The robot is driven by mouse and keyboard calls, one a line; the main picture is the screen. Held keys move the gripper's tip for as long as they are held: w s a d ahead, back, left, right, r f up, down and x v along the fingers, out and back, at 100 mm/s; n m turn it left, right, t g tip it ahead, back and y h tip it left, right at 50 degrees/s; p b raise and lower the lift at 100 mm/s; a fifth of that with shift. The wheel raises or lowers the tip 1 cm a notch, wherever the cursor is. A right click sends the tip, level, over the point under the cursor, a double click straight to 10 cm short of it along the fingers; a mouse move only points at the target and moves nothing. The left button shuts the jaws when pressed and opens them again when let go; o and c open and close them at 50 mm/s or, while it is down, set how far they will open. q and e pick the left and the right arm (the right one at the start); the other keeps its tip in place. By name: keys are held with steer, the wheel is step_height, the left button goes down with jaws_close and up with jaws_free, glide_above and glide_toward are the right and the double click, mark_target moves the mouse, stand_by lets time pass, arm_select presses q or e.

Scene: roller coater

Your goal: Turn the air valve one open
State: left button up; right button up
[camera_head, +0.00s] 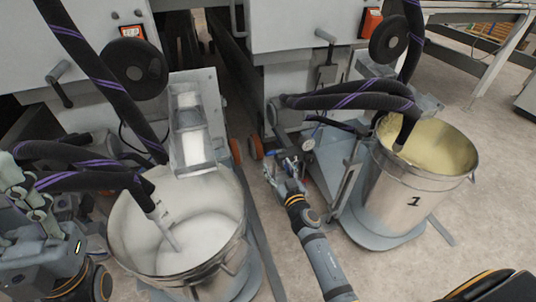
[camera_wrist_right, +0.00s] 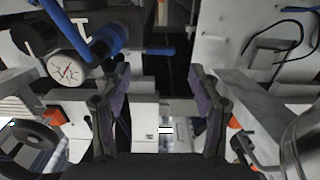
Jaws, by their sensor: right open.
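The air valve one shows in the right wrist view as a blue fitting (camera_wrist_right: 108,40) with a thin blue lever (camera_wrist_right: 158,51), which lies roughly level in the picture. A round white pressure gauge (camera_wrist_right: 72,68) sits beside it. In the head view the gauge (camera_head: 308,144) is small, just beyond my right gripper (camera_head: 283,172). My right gripper is open and empty, its dark purple-padded fingers (camera_wrist_right: 160,85) spread below the lever in the wrist view; contact cannot be told. Grey jointed parts at the left edge seem to be my left gripper (camera_head: 38,205); its jaws are unclear.
A bucket of white liquid (camera_head: 130,235) stands on the left. Black hoses with purple stripes (camera_head: 350,101) hang above. Floor is free at the far right.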

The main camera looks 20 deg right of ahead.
mark_target(271, 152)
steer(key=w+b, duration=0.1)
steer(key=w, duration=0.6)
steer(key=shift+w+a, duration=0.15)
steer(key=shift+w, duration=0.25)
steer(key=shift+c, duration=0.2)
jaws_close()
